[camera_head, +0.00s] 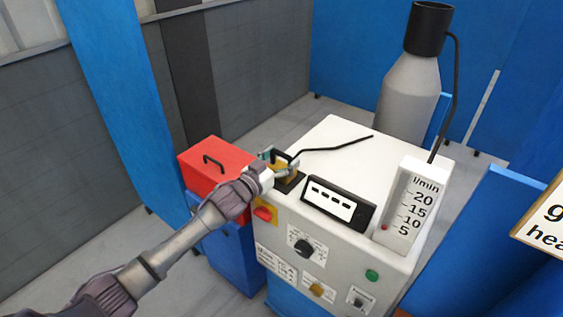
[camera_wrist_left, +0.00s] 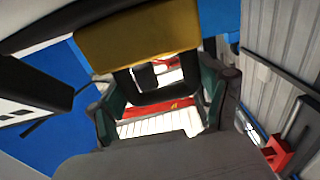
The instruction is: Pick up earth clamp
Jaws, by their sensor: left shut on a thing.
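The earth clamp (camera_head: 286,172) is a brass-yellow block with a black handle loop and sits at the left front of the white machine's top, at a dark pad. In the left wrist view its yellow body (camera_wrist_left: 135,38) fills the upper middle, with a black part below it between the fingers. My left gripper (camera_head: 270,164) comes in from the lower left and is shut on the clamp. Its two greenish fingers (camera_wrist_left: 160,98) stand either side of the black part in the wrist view. The fingers partly hide the clamp in the head view. My right gripper is not in view.
A black cable (camera_head: 335,147) runs across the white machine top (camera_head: 340,165). A red box (camera_head: 216,163) with a handle stands close to the left. A black display (camera_head: 338,204) and a flow gauge (camera_head: 407,205) stand at the front and right. A grey cylinder (camera_head: 408,88) stands behind.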

